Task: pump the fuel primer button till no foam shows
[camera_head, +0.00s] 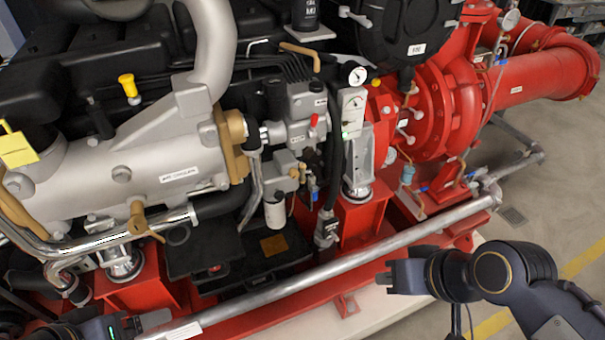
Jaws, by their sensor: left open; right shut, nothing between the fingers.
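A grey fuel block with fittings (285,163) sits in the middle of the engine side, with a white filter canister (275,212) under it. Which small part is the primer button is too small to tell, and no foam can be made out. My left gripper (160,326) is open at the bottom left edge, partly cut off, low in front of the engine and apart from the fuel block. My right gripper (388,277) is shut and empty at the lower right, in front of the long grey pipe, also apart from the fuel block.
A long grey pipe (400,243) runs diagonally across the front, over the red base frame (347,305). Floor (560,200) is clear at right.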

